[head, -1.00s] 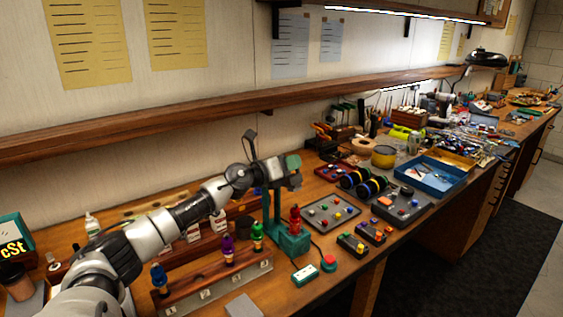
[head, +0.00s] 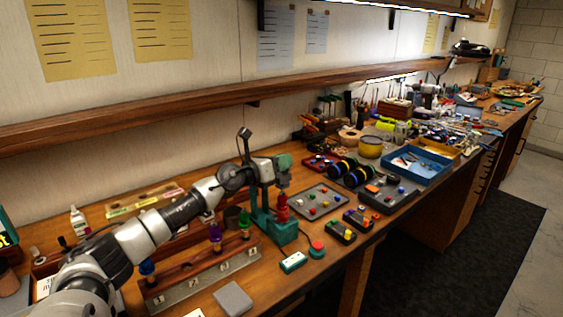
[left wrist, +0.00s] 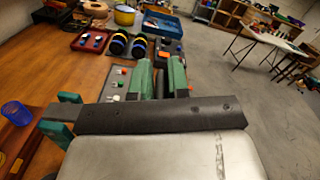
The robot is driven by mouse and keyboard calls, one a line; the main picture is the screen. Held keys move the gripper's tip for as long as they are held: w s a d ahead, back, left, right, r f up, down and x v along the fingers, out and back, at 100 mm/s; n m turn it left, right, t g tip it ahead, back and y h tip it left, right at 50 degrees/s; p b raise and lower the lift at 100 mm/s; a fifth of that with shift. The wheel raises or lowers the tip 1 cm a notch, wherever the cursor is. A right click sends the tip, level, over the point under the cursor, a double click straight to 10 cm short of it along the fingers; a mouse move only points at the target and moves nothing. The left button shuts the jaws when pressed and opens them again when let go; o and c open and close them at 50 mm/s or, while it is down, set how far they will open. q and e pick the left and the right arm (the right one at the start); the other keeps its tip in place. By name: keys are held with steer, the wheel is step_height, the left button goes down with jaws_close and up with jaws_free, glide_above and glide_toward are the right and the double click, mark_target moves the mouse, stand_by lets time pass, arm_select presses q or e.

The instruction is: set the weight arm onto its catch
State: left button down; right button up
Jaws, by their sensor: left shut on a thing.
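A teal stand (head: 281,232) with an upright post and a red piece (head: 282,208) stands on the bench in the head view. My left gripper (head: 283,169) is at the top of this stand, above the red piece. In the left wrist view its green fingers (left wrist: 162,80) point away from the camera. A grey bar, seemingly the weight arm (left wrist: 58,113), runs between teal cheeks at the left and passes behind my dark gripper edge. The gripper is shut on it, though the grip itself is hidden. I cannot make out the catch. My right gripper is not in view.
A rack with coloured-topped pieces (head: 205,275) stands left of the stand. A grey tray with coloured knobs (head: 318,201) and a small box with a red button (head: 317,250) lie to its right. A blue tray (head: 415,165) is farther back. A shelf (head: 180,108) runs above.

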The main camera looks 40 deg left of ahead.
arm_select(q)
steer(key=c, duration=1.3)
jaws_free()
steer(key=shift+d+f, duration=0.2)
steer(key=shift+c, duration=0.2)
steer(key=shift+o, duration=0.9)
steer(key=shift+r, duration=0.15)
steer(key=shift+s+a, duration=0.3)
steer(key=shift+s, duration=0.3)
steer(key=b+v, duration=0.7)
steer(key=v, duration=0.2)
steer(key=shift+s+b, duration=0.35)
steer(key=shift+d, duration=0.1)
